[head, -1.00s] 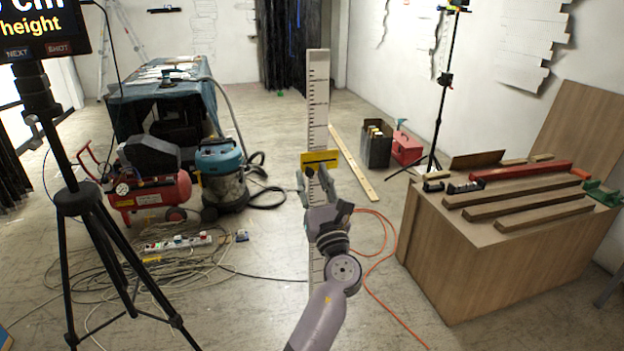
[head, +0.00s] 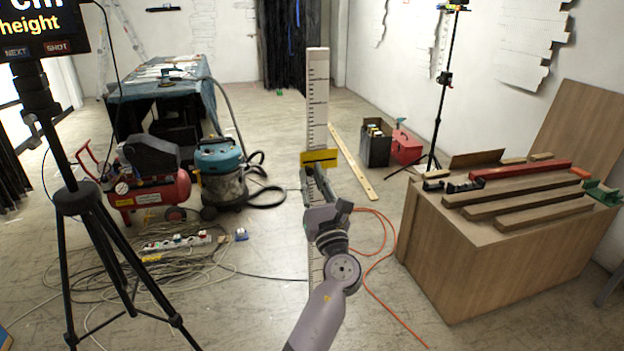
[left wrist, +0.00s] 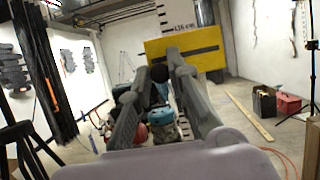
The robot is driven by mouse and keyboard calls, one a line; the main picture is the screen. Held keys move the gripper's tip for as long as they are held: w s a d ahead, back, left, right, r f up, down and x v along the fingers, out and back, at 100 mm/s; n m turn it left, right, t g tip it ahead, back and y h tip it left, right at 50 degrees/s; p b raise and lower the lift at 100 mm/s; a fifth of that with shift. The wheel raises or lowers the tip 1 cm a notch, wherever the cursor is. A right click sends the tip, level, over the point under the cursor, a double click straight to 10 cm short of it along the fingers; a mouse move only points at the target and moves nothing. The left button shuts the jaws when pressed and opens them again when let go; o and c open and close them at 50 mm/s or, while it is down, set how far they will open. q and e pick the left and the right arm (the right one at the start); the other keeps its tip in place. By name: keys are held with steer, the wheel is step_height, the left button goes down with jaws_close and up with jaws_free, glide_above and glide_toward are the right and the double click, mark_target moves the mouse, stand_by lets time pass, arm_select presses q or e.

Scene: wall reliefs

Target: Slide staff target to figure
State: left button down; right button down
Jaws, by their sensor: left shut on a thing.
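The white staff (head: 317,95) with dark graduation marks stands upright in the middle of the head view. A yellow target (head: 319,158) with a black line across it sits on the staff. My left gripper (head: 314,173) is just below the target's plate in the head view, its fingers close together. In the left wrist view the yellow target (left wrist: 205,48) is just beyond the fingertips (left wrist: 162,70), with a dark round part between them. The gripper is shut on the target. My arm hides the lower staff. My right gripper is not in view.
A screen (head: 42,25) on a black tripod (head: 85,200) stands at the left. A compressor (head: 150,188), a vacuum (head: 220,170) and tangled cables (head: 180,275) lie left of the staff. A wooden bench (head: 500,250) stands right. A plank (head: 352,160) lies behind.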

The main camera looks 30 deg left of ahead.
arm_select(q)
step_height(320, 180, up, 12)
steer(key=p, duration=1.1)
steer(key=shift+r, duration=0.2)
steer(key=shift+r+p, duration=0.4)
steer(key=shift+r, duration=0.1)
steer(key=shift+f, duration=0.1)
steer(key=c, duration=1.5)
jaws_free()
steer(key=shift+d+f, duration=0.1)
steer(key=v, duration=1.2)
steer(key=shift+s, duration=0.1)
